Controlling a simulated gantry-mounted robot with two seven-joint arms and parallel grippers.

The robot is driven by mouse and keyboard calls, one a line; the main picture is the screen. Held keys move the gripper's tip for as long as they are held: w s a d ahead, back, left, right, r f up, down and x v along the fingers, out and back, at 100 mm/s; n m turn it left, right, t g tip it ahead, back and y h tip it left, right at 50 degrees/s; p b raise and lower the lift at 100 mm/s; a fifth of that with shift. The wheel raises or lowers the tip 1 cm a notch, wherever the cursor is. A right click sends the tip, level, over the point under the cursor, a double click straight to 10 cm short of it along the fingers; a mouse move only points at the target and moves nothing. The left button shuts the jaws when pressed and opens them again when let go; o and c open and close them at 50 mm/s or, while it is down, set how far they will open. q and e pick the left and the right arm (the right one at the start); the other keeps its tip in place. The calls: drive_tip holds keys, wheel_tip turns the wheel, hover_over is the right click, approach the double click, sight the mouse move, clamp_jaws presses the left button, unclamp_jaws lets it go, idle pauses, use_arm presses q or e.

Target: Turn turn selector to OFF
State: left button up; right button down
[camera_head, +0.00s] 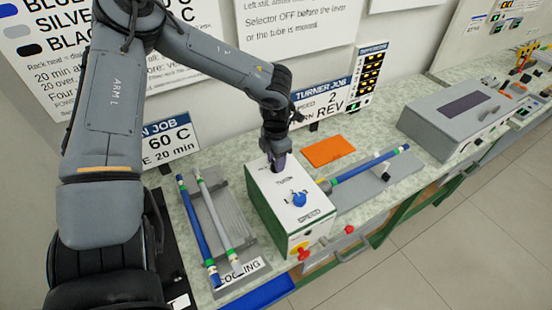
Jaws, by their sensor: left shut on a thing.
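The turner is a white-topped box with green sides (262,205) on the bench. Its top carries a blue knob (299,199) with small printed marks around it, too small to read. My left gripper (279,163) points down at the far end of this top, behind the blue knob. It is shut on what appears to be the turn selector, which its fingers hide almost wholly. I cannot read the selector's position. My right gripper is not in view.
A blue rod (365,166) runs from the turner's right side over a grey support. A rack at left holds a blue rod (197,231) and a grey rod (217,220). An orange pad (329,150) lies behind. A grey instrument (455,115) stands at right.

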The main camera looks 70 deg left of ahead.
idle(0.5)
use_arm(q)
drive_tip(key=o, duration=1.1)
drive_tip(key=shift+c, duration=0.2)
wheel_tip(320, 180, up, 11)
drive_tip(key=p, duration=0.1)
